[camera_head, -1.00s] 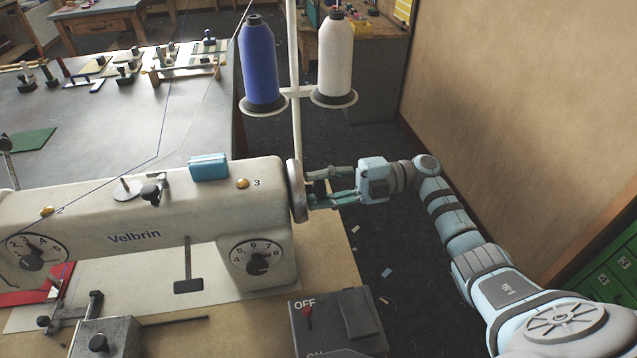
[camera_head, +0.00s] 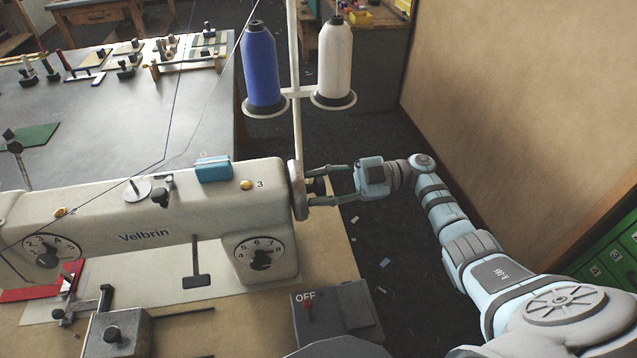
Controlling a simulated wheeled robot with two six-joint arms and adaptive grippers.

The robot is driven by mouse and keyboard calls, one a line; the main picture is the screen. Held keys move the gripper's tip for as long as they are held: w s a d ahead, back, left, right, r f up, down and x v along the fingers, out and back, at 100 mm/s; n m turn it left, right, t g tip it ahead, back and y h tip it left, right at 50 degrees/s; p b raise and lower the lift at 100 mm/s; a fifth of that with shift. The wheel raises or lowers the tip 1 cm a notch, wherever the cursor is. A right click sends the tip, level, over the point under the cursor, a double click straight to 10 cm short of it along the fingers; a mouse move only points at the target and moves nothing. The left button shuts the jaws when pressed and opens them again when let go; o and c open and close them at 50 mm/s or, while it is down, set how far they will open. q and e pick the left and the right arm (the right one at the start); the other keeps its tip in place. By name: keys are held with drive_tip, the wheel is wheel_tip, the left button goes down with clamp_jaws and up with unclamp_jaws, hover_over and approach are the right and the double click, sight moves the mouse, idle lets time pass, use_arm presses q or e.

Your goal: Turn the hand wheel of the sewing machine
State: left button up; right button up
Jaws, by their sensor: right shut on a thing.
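The white sewing machine (camera_head: 150,222) marked Velbrin lies across the left and middle of the view. Its hand wheel (camera_head: 297,190) is a pale disc on the machine's right end, seen nearly edge-on. My right gripper (camera_head: 309,186) reaches in from the right and is shut on the hand wheel, with one finger toward the top and one lower down. A dark hub shows between the fingers. The exact finger contact is too small to see. My left gripper is not in view.
A grey switch box (camera_head: 338,318) marked OFF stands in front of the wheel. A blue spool (camera_head: 261,65) and a white spool (camera_head: 334,65) stand on a thread stand behind it. A tan wall panel (camera_head: 520,110) rises to the right. Dark floor lies under my right arm.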

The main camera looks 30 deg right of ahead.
drive_tip(key=shift+r, duration=0.1)
idle(0.4)
drive_tip(key=o, duration=1.2)
drive_tip(key=shift+d, duration=0.1)
